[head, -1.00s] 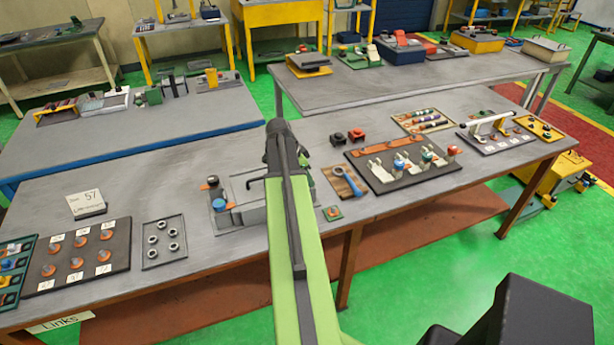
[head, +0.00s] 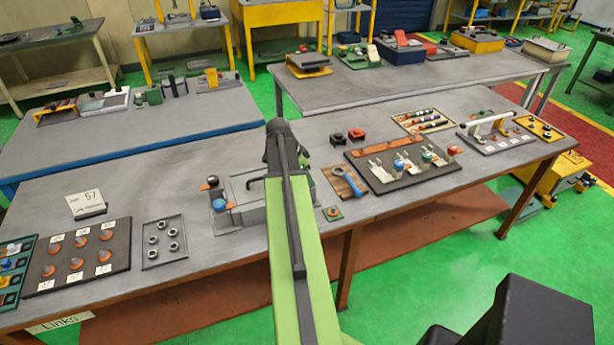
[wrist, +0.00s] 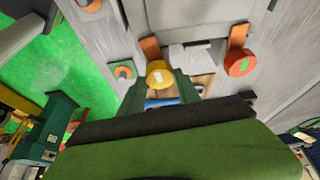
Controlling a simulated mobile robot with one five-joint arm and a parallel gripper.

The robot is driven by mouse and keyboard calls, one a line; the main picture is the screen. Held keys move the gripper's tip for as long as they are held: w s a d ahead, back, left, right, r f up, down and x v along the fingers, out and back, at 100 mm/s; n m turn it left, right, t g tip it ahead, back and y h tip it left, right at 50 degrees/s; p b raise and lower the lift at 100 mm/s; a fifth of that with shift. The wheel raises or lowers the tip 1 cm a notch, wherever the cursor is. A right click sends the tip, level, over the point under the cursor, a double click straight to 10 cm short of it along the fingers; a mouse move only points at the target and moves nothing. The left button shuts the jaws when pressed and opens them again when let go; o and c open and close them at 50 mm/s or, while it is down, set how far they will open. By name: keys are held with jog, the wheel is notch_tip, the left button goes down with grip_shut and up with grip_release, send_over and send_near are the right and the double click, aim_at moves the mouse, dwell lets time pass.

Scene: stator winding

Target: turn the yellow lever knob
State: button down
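The yellow lever knob (wrist: 158,74), round with a pale mark on its face, sits at the end of an orange lever in the wrist view. The green fingers of my gripper (wrist: 160,86) stand apart, one on each side of the knob's lower part. I cannot tell whether they touch it. In the head view, my own arm hides the yellow knob and most of the gripper. The grey fixture (head: 246,190) shows beside my arm in the head view.
A red knob (wrist: 239,63) on a second orange lever stands to the right of the yellow one. A small green plate with an orange ring (wrist: 123,72) lies to the left. A board with a blue-handled tool (head: 346,182) lies right of my arm.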

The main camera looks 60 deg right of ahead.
jog(key=c, duration=0.9)
grip_release()
jog(key=shift+s, duration=0.1)
jog(key=shift+o, duration=0.2)
jog(key=shift+r, duration=0.1)
jog(key=p+v, duration=1.6)
jog(key=v, duration=0.1)
jog(key=shift+r, duration=0.1)
